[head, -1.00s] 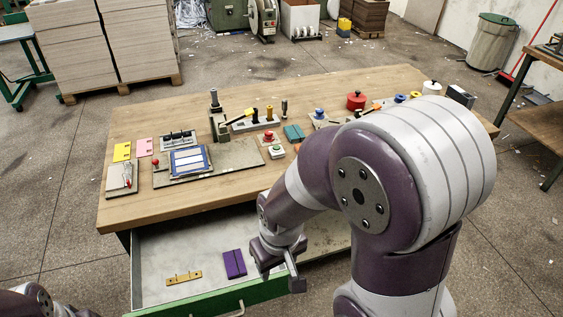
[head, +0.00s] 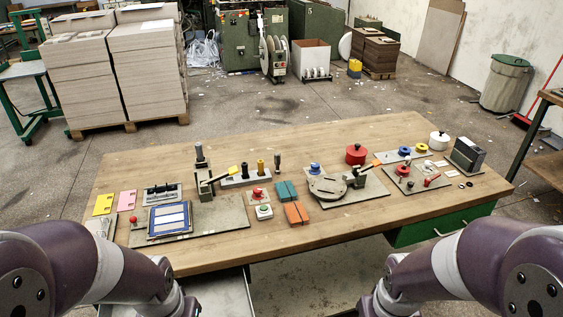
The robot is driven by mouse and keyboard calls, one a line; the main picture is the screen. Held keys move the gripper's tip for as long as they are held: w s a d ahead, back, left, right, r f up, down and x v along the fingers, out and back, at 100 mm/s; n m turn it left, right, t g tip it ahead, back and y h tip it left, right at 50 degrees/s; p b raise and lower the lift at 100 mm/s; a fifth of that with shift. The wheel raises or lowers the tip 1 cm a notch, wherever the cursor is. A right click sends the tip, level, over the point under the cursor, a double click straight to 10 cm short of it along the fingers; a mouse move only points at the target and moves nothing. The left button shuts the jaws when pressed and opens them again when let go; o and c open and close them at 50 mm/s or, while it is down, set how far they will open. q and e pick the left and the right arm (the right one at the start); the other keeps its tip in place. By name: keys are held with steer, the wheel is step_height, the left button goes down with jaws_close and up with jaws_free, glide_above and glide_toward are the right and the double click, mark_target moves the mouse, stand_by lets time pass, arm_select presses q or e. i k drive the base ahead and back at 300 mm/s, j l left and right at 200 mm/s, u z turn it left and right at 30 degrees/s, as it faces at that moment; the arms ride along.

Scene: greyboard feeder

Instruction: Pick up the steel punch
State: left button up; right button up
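My two arms come in low at the left and right of the head view, well in front of the punch. Both grippers are below the bottom edge, so their state is hidden.
Lever tools, teal and orange blocks (head: 296,213), a round grey plate (head: 327,187) and a red pot (head: 355,154) crowd the wooden table (head: 225,250). An open drawer (head: 222,292) juts out at the front left. A green drawer front (head: 440,226) is at the right.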

mark_target(277, 156)
steer(key=i+l+u, duration=0.1)
steer(key=i+l, duration=0.25)
steer(key=i+l+u, duration=0.15)
steer(key=i+l, duration=0.15)
steer(key=l, duration=0.15)
steer(key=i+l+u, duration=0.1)
steer(key=i+l, duration=0.25)
steer(key=i+l+u, duration=0.15)
steer(key=l, duration=0.4)
steer(key=i, duration=0.1)
